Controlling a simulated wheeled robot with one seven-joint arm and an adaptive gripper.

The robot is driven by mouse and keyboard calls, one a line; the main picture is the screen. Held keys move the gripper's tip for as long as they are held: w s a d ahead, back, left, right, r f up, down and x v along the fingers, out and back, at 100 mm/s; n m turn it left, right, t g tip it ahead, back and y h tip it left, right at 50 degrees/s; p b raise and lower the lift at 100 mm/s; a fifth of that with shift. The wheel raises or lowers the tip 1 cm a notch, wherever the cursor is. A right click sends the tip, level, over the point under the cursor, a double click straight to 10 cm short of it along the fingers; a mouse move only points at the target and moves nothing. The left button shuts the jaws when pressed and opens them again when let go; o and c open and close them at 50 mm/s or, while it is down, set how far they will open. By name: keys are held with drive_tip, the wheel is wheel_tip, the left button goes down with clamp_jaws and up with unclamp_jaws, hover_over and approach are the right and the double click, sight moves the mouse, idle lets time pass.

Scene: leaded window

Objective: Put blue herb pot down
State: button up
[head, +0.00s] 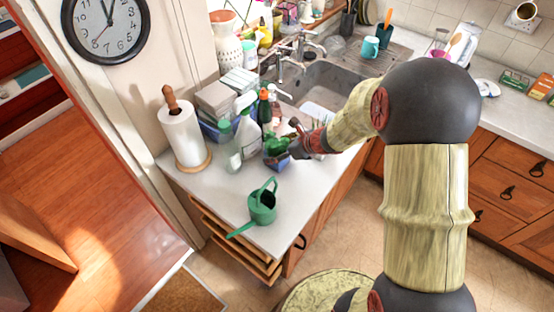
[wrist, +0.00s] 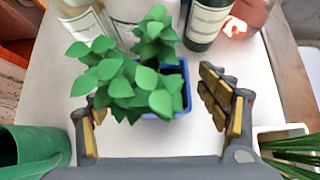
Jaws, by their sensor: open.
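The blue herb pot (head: 278,162) holds a leafy green plant and stands upright on the white counter (head: 215,185). In the wrist view the blue pot (wrist: 186,88) is partly hidden under its leaves. My gripper (head: 295,146) is at the pot's right side in the head view. In the wrist view my open gripper (wrist: 155,92) has one finger on each side of the plant. The right finger stands clear of the pot; leaves overlap the left finger, so contact there is unclear.
A green watering can (head: 262,207) stands in front of the pot. Spray bottles (head: 247,130) crowd behind and left, beside a paper towel roll (head: 182,135). A white planter with spiky leaves (wrist: 290,150) is close at right. The sink (head: 325,88) lies behind.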

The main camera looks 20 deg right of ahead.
drive_tip(key=shift+w+a+f, duration=0.1)
drive_tip(key=shift+w+f, duration=0.1)
drive_tip(key=shift+r, duration=0.1)
drive_tip(key=shift+c, duration=1.2)
drive_tip(key=c, duration=1.3)
drive_tip(key=shift+r, duration=0.1)
drive_tip(key=shift+c, duration=0.8)
